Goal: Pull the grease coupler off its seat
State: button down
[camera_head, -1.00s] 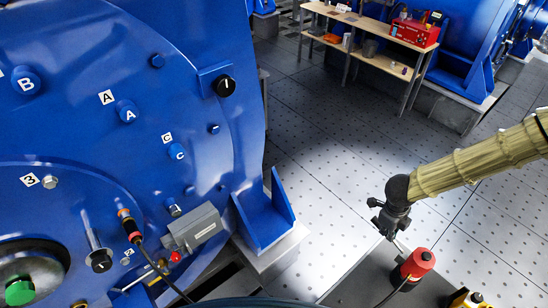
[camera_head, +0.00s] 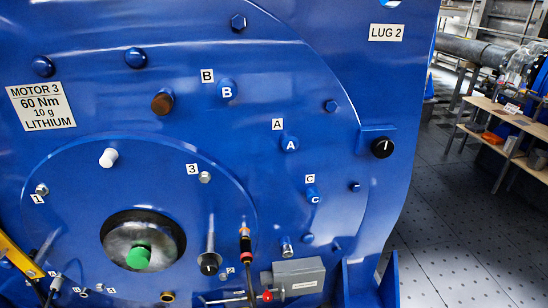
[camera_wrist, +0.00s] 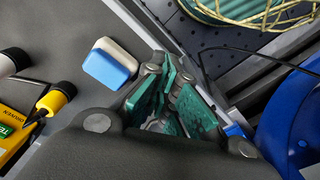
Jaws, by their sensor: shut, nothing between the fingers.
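A slim orange, red and black fitting (camera_head: 246,250) stands on the lower right of the blue motor face (camera_head: 300,80) in the head view, with a dark line running down from it. It looks like the grease coupler, but I cannot be sure. A bare metal nipple (camera_head: 287,249) is to its right. My gripper (camera_wrist: 170,88) shows only in the wrist view. Its green-padded fingers are shut and hold nothing. It is over a grey surface, and the fitting cannot be made out in that view.
A grey box (camera_head: 298,280) with a red knob is below right of the fitting. A long bolt (camera_head: 209,245) stands out at its left. In the wrist view, a blue-and-white block (camera_wrist: 110,63) and a yellow-and-black item (camera_wrist: 56,100) lie near my gripper. Open floor (camera_head: 445,230) is at right.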

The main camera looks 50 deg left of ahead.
aim_at(247, 258)
jog(key=z, duration=0.45)
jog(key=i, duration=0.2)
jog(key=u, duration=2.3)
